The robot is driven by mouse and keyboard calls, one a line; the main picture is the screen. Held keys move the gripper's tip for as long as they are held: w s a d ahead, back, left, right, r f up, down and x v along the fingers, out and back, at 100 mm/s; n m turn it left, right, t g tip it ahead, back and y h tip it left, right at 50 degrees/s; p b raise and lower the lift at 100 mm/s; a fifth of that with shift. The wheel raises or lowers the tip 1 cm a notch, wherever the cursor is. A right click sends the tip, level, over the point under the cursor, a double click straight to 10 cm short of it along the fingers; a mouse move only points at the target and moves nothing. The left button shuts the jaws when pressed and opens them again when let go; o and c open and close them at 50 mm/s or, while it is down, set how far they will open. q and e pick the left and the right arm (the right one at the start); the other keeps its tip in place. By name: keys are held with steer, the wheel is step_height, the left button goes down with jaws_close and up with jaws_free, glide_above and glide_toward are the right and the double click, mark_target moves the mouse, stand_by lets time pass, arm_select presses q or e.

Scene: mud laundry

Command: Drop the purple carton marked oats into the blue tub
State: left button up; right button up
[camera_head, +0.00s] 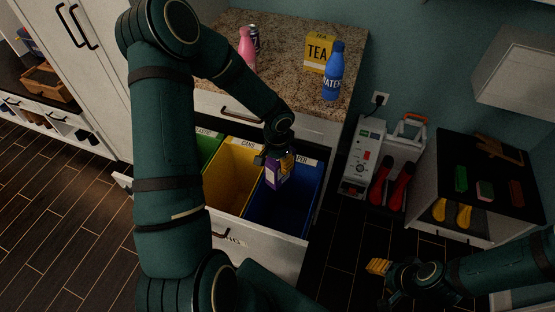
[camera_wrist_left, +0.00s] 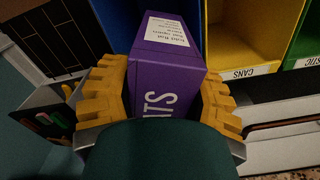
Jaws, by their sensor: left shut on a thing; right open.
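The purple carton (camera_head: 273,177) is in my left gripper (camera_head: 277,160), over the blue tub (camera_head: 291,209) in the open drawer. In the left wrist view the carton (camera_wrist_left: 165,62) shows white letters ending in "TS" and a white label, and sits between the yellow fingers of my left gripper (camera_wrist_left: 165,100). The blue tub (camera_wrist_left: 117,22) lies behind it there. In the head view the carton hangs near the tub's left side, by the yellow tub; its exact height over the rim is hard to tell. My right gripper (camera_head: 380,279) is open and empty at the lower right.
A yellow tub (camera_head: 233,175) marked cans and a green tub (camera_head: 208,147) stand left of the blue one. The counter (camera_head: 285,45) above bears a yellow tea box (camera_head: 319,52), a blue water bottle (camera_head: 333,72) and a pink bottle (camera_head: 246,47). Red boots (camera_head: 390,185) stand right.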

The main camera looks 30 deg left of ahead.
arm_select(q)
steer(key=o, duration=1.1)
steer(key=shift+c, duration=0.2)
step_height(320, 180, up, 12)
steer(key=shift+f, duration=0.1)
